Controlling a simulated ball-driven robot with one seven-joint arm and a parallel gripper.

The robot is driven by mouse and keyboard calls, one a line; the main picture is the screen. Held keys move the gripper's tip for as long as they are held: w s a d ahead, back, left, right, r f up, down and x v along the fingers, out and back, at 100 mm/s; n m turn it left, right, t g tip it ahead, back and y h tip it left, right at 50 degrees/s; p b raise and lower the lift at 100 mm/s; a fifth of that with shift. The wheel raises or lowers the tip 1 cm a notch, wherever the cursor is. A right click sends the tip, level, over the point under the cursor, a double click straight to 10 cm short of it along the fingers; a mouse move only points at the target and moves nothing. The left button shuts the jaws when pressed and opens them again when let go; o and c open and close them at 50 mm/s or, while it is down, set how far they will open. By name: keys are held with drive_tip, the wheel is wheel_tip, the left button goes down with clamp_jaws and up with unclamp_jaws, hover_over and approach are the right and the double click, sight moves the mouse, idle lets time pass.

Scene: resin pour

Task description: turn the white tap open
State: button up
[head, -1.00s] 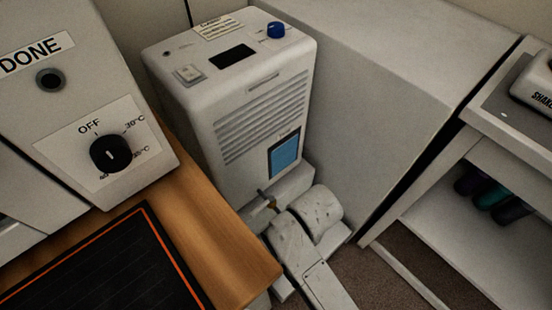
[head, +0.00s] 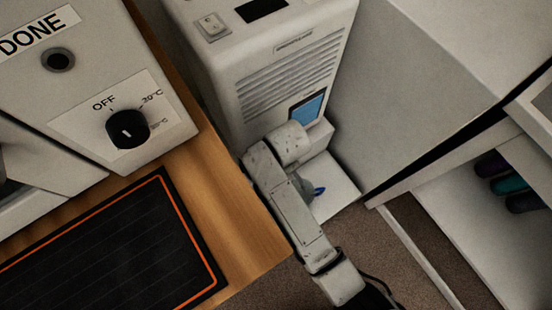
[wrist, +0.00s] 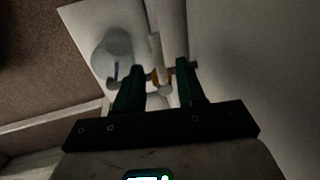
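The white tap (wrist: 165,90) shows in the wrist view as a small pale knob with a brass-coloured part behind it, between my two green fingers. My gripper (wrist: 160,68) is open, with one finger on each side of the tap. Gaps seem to remain on both sides; contact is hard to judge in the dim light. In the head view my arm hides the tap and the fingertips, low at the front of the white machine (head: 245,100).
A rounded grey vessel (wrist: 112,50) with a blue part stands beside the tap on a white base (head: 338,186). A wooden bench (head: 235,215) with a black orange-edged mat (head: 120,250) is at left.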

drive_tip(key=shift+w+f, duration=0.1)
drive_tip(key=shift+f, duration=0.75)
clamp_jaws()
